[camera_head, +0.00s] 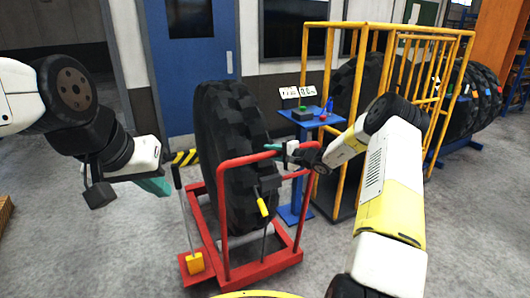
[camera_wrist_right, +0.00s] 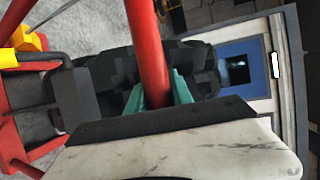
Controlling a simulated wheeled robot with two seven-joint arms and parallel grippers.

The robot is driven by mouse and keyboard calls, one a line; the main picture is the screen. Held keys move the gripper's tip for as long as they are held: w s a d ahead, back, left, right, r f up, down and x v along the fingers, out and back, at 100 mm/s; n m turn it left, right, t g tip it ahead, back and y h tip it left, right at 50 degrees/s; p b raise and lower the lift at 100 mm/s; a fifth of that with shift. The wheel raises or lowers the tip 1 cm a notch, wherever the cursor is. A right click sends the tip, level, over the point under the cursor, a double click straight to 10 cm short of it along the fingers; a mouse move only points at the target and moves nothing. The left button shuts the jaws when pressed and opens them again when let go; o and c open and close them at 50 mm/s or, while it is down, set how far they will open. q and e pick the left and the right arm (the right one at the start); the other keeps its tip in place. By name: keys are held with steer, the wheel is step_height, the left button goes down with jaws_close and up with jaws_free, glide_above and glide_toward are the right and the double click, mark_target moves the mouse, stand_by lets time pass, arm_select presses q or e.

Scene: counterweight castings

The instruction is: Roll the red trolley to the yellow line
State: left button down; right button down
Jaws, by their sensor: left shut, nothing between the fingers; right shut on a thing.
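The red trolley (camera_head: 265,265) stands on the grey floor in the middle of the head view, with a large black tyre (camera_head: 225,140) upright on it. My right gripper (camera_head: 275,148) is shut on the trolley's red handle frame, near its top. In the right wrist view the red bar (camera_wrist_right: 147,45) passes between the teal fingers (camera_wrist_right: 158,95). My left gripper (camera_head: 154,186) is shut and empty, in the air left of the trolley.
A yellow cage (camera_head: 340,100) with tyres stands at the right. A blue stand (camera_head: 295,190) with small items on top is close to the trolley's right side. A blue door (camera_head: 190,60) is in the back wall. The floor left of the trolley is clear.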

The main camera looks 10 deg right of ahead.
mark_target(281, 153)
steer(key=shift+s+d+r, duration=0.1)
steer(key=shift+d+r, duration=0.05)
steer(key=shift+d, duration=0.05)
steer(key=c, duration=1.1)
jaws_free()
steer(key=shift+v, duration=3.95)
